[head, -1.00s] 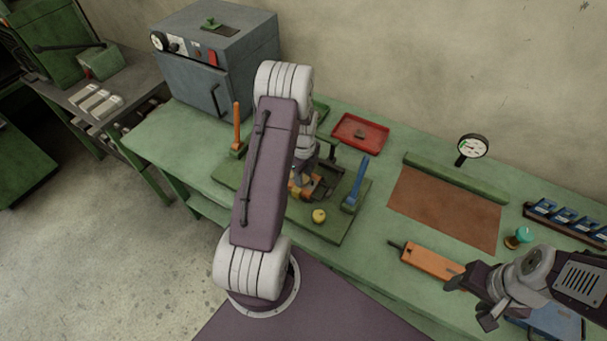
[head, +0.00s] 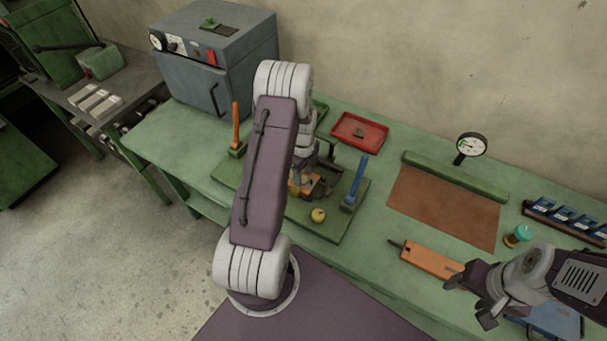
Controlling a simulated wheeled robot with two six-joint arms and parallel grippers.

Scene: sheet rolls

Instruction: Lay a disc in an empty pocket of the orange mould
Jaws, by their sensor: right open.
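An orange slab with a dark handle (head: 431,259), which looks like the orange mould, lies on the green bench. Its pockets are too small to make out clearly. My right gripper (head: 466,287) is open and empty, by the slab's right end. My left gripper (head: 304,187) is low over the green board, partly hidden behind my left arm. Small orange parts show around it; whether its jaws hold anything cannot be told. A red tray (head: 348,143) at the back holds a small dark piece (head: 360,133), perhaps a disc.
The green board bears an orange post (head: 236,125), a blue post (head: 357,180) and a yellow knob (head: 318,215). A brown mat (head: 440,208), a dial gauge (head: 471,146), a teal-topped item (head: 523,233) and a rack of blue boxes (head: 565,218) stand right. A grey oven (head: 215,65) stands left.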

